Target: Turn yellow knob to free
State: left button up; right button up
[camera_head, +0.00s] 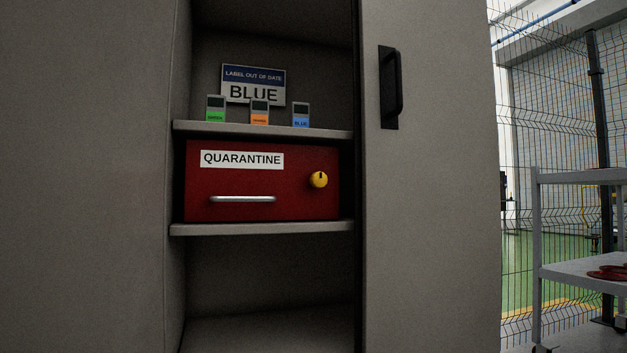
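The yellow knob (319,180) is on the right part of the front of a red box (240,184) with a white QUARANTINE label (242,160). A dark mark shows near the top of the knob. A silver bar handle (243,199) runs across the lower left of the box front. The box stands on a middle shelf of a grey cabinet and looks closed. Neither of my grippers is in view.
The upper shelf (262,130) holds green, orange and blue tagged devices before a "LABEL OUT OF DATE BLUE" sign (253,85). A grey door panel with a black handle (390,87) borders the opening at right. A grey cart (585,270) and mesh fence stand far right.

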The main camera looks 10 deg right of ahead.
aim_at(319, 179)
jog(key=i+l+u, duration=0.1)
jog(key=l+u, duration=0.25)
jog(key=l, duration=0.35)
jog(key=l+u, duration=0.3)
jog(key=l, duration=0.45)
jog(key=i+l+u, duration=0.5)
jog(key=l, duration=0.25)
jog(key=i+l+u, duration=0.2)
jog(key=l, duration=0.2)
